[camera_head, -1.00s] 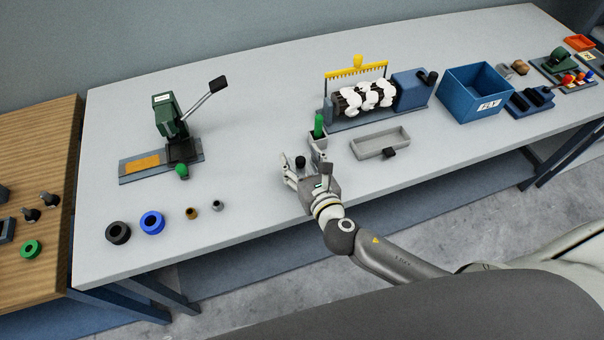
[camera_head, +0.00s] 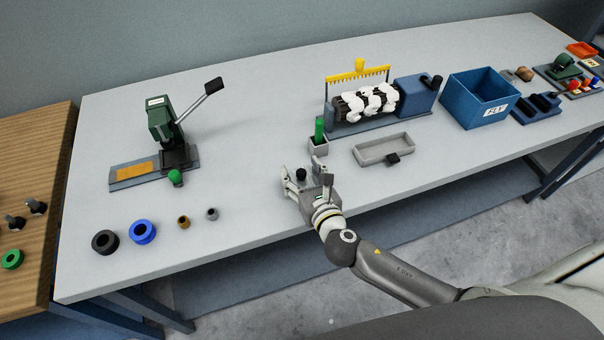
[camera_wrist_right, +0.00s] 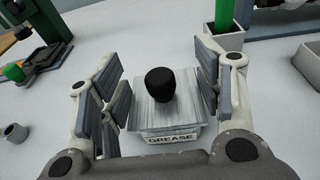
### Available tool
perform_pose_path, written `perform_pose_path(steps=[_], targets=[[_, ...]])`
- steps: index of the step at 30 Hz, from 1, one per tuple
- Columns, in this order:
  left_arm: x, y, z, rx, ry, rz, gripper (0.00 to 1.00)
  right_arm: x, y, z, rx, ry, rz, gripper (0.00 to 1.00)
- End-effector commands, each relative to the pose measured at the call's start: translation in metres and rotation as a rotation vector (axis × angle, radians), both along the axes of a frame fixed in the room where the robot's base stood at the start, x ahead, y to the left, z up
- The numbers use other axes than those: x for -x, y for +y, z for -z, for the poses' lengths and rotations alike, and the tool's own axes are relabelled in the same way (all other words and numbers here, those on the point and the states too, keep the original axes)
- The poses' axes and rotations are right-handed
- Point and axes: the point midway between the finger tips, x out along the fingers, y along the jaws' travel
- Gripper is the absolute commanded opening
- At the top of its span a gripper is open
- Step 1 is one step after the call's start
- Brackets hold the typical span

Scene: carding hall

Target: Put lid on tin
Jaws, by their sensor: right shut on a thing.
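The lid is a grey metal square plate (camera_wrist_right: 145,112) with a black knob (camera_wrist_right: 161,85), between the fingers of my right gripper (camera_wrist_right: 163,90). The tin (camera_wrist_right: 173,138), with a white GREASE label, shows just below the lid's near edge. I cannot tell whether the lid rests on the tin or hangs just over it. In the head view my right gripper (camera_head: 308,180) is low over the bench near its front edge, with the black knob (camera_head: 301,174) between its fingers. It is shut on the lid; the grip contact is partly hidden. My left gripper is out of view.
A holder with a green upright piece (camera_head: 319,147) stands just behind the gripper. A shallow grey tray (camera_head: 370,150) lies to its right. Small rings and bushings (camera_head: 143,232) lie to the left, a green lever press (camera_head: 167,135) behind them. Bench (camera_head: 250,185) left of the gripper is clear.

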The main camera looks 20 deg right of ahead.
Motion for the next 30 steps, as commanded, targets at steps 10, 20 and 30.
perform_pose_path(steps=[10, 20, 30], targets=[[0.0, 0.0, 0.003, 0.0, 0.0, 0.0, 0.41, 0.0, 0.0, 0.006, 0.0, 0.0, -0.001, 0.77], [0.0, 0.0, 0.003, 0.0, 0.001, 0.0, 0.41, 0.0, 0.0, 0.006, 0.0, 0.0, 0.0, 0.81], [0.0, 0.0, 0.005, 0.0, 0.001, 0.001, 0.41, 0.03, -0.001, -0.004, -0.001, 0.003, -0.002, 0.81]])
